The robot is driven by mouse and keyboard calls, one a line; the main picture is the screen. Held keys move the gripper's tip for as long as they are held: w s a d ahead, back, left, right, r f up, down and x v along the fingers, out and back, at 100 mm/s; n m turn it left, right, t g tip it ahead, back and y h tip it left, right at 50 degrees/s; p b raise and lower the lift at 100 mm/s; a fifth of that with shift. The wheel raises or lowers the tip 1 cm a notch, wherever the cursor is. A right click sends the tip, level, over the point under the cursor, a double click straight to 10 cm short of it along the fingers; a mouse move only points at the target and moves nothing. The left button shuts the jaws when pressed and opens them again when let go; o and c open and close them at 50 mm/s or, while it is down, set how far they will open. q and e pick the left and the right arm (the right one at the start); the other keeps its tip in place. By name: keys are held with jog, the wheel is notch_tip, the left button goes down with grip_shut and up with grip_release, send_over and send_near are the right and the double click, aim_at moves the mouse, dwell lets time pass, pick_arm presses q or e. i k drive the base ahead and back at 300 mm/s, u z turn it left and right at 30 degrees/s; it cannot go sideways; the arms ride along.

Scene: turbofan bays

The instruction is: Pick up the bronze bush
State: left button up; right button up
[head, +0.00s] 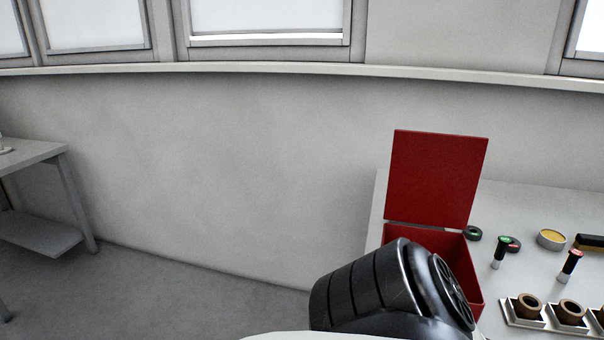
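Brown, bronze-coloured bushes stand in a row of square metal holders at the lower right of the head view. The left bush (517,309) and the middle bush (561,314) show whole, with dark bores facing up. A third bush (600,314) is cut off by the right edge. Neither of my grippers is in view, so I cannot tell whether they are open or shut. A black arm link of mine stands in front of the bench's left part.
A red box (474,272) with its lid (436,178) raised stands on the white bench (540,204), partly hidden by my arm. Behind the bushes are a green-topped tool (499,252), a red-topped tool (570,266), dark rings (473,233) and a yellow-topped tin (551,239).

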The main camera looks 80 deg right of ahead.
aim_at(568, 311)
jog(key=i, duration=1.7)
jog(key=u, duration=2.65)
jog(key=k, duration=2.65)
jog(key=u, duration=4)
jog(key=i, duration=0.25)
jog(key=z, duration=2.75)
